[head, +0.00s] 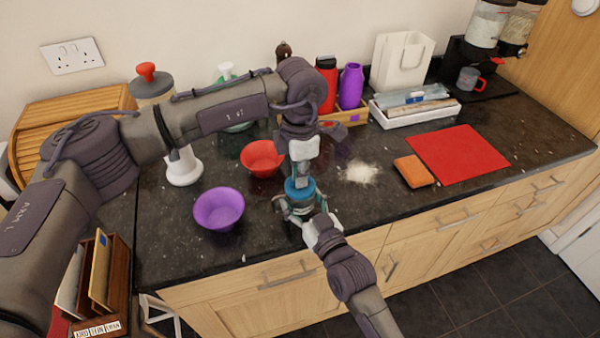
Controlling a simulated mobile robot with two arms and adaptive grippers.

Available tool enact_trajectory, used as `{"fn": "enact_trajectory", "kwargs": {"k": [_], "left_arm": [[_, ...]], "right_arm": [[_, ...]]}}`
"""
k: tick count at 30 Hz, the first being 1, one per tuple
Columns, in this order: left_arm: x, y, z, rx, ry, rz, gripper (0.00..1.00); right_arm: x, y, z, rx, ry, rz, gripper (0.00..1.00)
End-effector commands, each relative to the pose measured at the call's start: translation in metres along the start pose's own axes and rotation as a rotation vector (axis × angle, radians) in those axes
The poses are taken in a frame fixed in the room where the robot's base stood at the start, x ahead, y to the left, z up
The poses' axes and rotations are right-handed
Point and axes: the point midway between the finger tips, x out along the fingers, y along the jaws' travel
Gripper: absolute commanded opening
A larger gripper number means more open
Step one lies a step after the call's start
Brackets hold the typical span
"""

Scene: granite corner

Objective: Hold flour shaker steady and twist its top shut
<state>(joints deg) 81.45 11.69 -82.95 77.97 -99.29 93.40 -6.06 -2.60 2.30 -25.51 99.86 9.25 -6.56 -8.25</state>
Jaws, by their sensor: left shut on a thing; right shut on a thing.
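The flour shaker (298,201) stands upright near the front edge of the dark counter, its body mostly hidden by my grippers. Its blue top (300,188) shows between them. My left gripper (300,180) comes down from above and is shut on the blue top. My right gripper (303,207) reaches in from the front, low down, and is shut around the shaker's body. The exact finger contacts are too small to make out.
A purple bowl (219,209) and a red bowl (262,157) stand left of the shaker. Spilled flour (359,173), an orange sponge (413,171) and a red mat (458,153) lie to the right. A white tray (415,113) and bottles (350,86) stand behind. The front right counter is clear.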

Motion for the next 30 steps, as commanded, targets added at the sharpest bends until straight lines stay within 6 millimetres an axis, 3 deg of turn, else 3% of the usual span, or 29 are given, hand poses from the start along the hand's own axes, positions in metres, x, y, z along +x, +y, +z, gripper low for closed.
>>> {"fn": "enact_trajectory", "kwargs": {"k": [2,3,7,19,30], "left_arm": [[-0.001,0.001,0.000,-0.002,-0.002,0.002,0.00],[-0.001,0.001,0.000,-0.002,-0.002,0.002,0.15],[-0.001,0.001,0.000,-0.001,-0.001,0.001,0.34],[-0.010,0.001,0.000,0.000,-0.001,0.002,0.34],[-0.084,0.001,0.000,-0.001,-0.002,0.005,0.34]], "right_arm": [[0.000,0.000,0.001,0.000,-0.003,0.000,0.25],[0.000,0.000,0.001,0.000,-0.003,0.000,0.25],[0.000,0.000,0.002,0.000,-0.004,-0.001,0.25],[0.000,0.000,0.001,0.000,-0.003,-0.001,0.25],[0.000,0.000,0.002,0.001,-0.003,-0.001,0.25]]}}
